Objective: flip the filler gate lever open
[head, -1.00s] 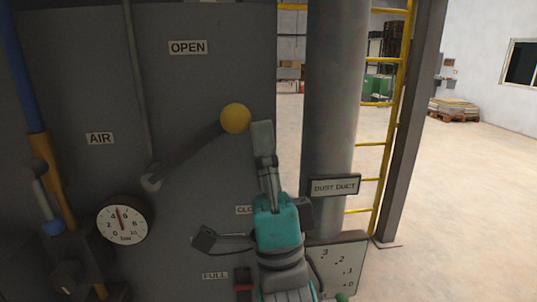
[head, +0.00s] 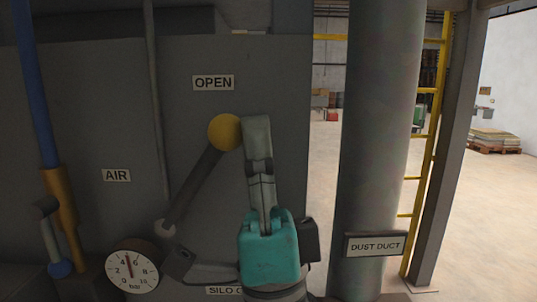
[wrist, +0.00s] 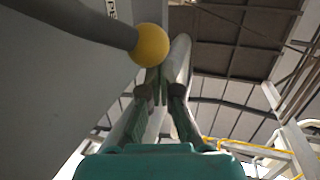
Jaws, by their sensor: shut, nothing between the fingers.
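The gate lever is a dark bar (head: 195,182) with a yellow ball knob (head: 225,132), pivoted on the grey panel. In the head view it slants up and to the right from its pivot, its knob below the OPEN label (head: 213,83). My gripper (head: 257,122) is shut and empty, its tips right beside the knob on the right; they look to be touching it. In the wrist view the knob (wrist: 152,44) sits at the left of the closed fingers (wrist: 172,65). The fingers are not around it.
A pressure gauge (head: 132,271) and a blue and orange pipe (head: 60,200) are at the left. An AIR label (head: 116,175) is above the gauge. A grey dust duct (head: 380,150) stands close on the right, with a yellow ladder (head: 424,140) behind. Open floor lies beyond.

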